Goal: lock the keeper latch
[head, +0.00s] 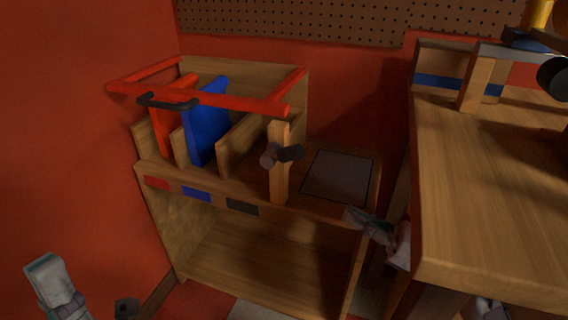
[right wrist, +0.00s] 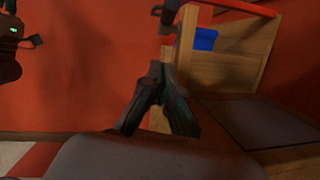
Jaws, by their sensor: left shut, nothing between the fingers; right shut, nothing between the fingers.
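The keeper latch (head: 289,153) is a dark turning piece on a wooden post (head: 279,180) at the front of the rack. My left gripper (head: 45,264) is shut and empty at the lower left, away from the rack.
A red panel (head: 163,125) and a blue panel (head: 207,122) stand in the rack slots. A dark square plate (head: 338,176) lies right of the post. A wooden bench (head: 490,190) stands close on the right. The lower shelf (head: 255,275) is bare.

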